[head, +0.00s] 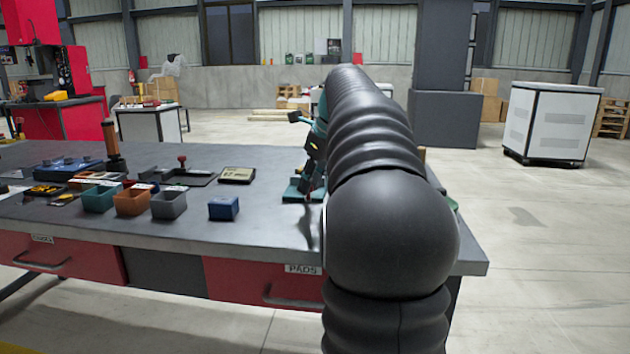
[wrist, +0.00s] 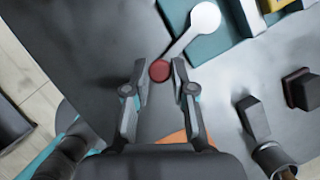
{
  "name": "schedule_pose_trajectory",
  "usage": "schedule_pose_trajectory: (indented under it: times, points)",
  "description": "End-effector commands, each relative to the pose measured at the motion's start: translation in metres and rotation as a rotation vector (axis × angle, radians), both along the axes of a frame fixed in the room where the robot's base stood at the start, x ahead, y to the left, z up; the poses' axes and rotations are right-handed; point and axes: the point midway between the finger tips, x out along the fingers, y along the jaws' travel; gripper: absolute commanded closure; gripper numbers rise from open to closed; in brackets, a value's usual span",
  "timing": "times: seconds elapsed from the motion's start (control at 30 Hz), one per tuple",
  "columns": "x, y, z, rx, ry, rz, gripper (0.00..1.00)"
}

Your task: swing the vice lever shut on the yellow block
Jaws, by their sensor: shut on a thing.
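In the wrist view the vice lever is a pale grey bar (wrist: 183,43) with a round hub (wrist: 205,18) and a red knob (wrist: 160,71) at its free end. My gripper (wrist: 160,68) has its fingertips on either side of the red knob and is shut on it. The lever slants from the knob up and right to the teal vice base (wrist: 210,48). The yellow block (wrist: 272,5) shows at the top edge, partly cut off, beside a pale vice part (wrist: 248,16). In the head view my arm hides most of the teal vice (head: 293,192) and the lever.
The grey bench (head: 270,225) has small bins to the left: teal (head: 100,199), orange (head: 131,204), grey (head: 168,206) and blue (head: 223,209). A small display box (head: 237,175) lies behind them. Dark upright pieces (wrist: 252,116) stand right of my gripper in the wrist view.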

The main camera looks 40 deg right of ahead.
Motion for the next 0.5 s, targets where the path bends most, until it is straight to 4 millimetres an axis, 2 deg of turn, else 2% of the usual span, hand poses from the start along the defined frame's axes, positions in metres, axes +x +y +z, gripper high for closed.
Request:
schedule_pose_trajectory:
  times: [0.03, 0.1, 0.5]
  points:
    - [0.0009, 0.0018, 0.0, 0.005, -0.002, 0.003, 0.68]
    - [0.0005, 0.0011, 0.0, 0.004, -0.002, 0.002, 0.51]
    - [-0.0034, -0.0039, 0.0049, 0.003, -0.001, -0.006, 0.51]
